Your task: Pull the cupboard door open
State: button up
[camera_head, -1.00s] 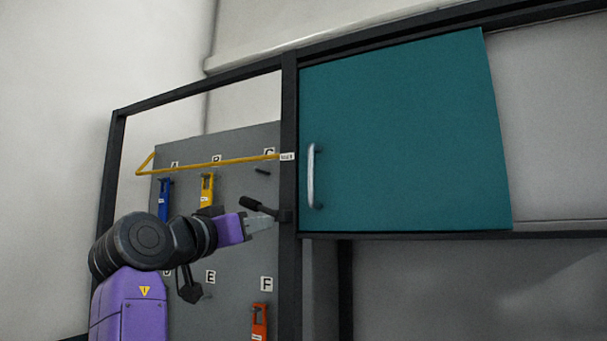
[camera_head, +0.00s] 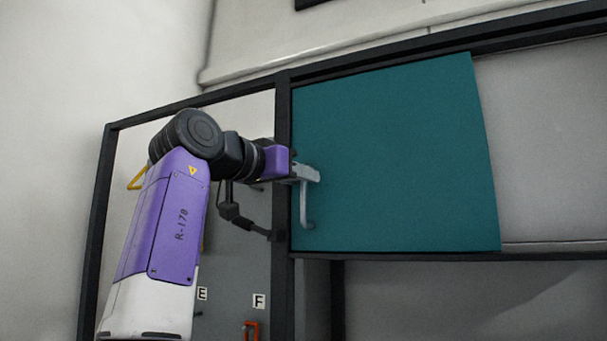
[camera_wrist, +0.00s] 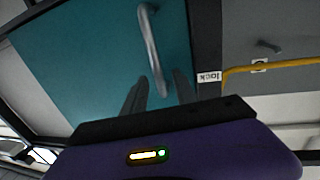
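The cupboard door (camera_head: 400,150) is a teal panel, and its left edge lies against the dark frame post, so it looks closed. Its silver bar handle (camera_head: 306,212) stands upright near the door's left edge. My gripper (camera_head: 308,173) is at the upper part of the handle. In the wrist view the two fingers of my gripper (camera_wrist: 160,88) are apart, with one end of the handle (camera_wrist: 151,45) showing between them. I cannot tell whether either finger touches the bar. The fingers partly cover the handle's top in the head view.
A dark frame post (camera_head: 283,170) stands just left of the door. Left of it, a grey tool panel (camera_head: 235,285) is partly hidden behind my arm.

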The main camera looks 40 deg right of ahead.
jog(key=shift+w+d, duration=0.1)
jog(key=shift+d, duration=0.75)
grip_shut()
dwell(0.8)
